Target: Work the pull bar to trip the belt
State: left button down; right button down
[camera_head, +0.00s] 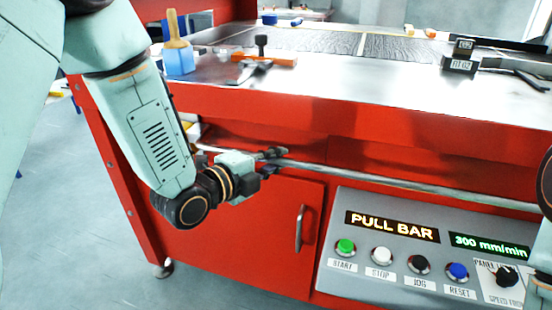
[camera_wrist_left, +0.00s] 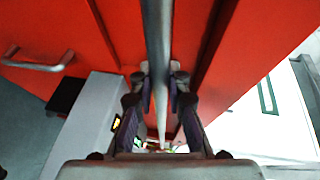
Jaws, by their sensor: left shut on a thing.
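The pull bar (camera_head: 400,185) is a long grey metal rod running across the front of the red machine, below its table edge. My left gripper (camera_head: 275,154) is at the left part of the bar, with its fingers shut on it. In the left wrist view the bar (camera_wrist_left: 157,40) runs between the two fingers of the left gripper (camera_wrist_left: 161,80). The contact itself is partly hidden by the fingers. My right gripper is not in view.
A control panel (camera_head: 328,262) labelled PULL BAR, with several buttons, sits below the bar at the right. A cabinet door handle (camera_head: 299,228) is under the bar. Tools and a blue holder (camera_head: 180,62) stand on the table top. Open floor lies at left.

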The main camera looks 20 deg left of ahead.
pick_arm(q)
jog(key=shift+s+f, duration=0.2)
jog(key=c, duration=1.4)
grip_release()
jog(key=shift+s+r, duration=0.15)
jog(key=shift+o, duration=0.5)
jog(key=shift+w, duration=0.25)
jog(key=v, duration=0.7)
jog(key=shift+s, duration=0.2)
jog(key=shift+a, duration=0.1)
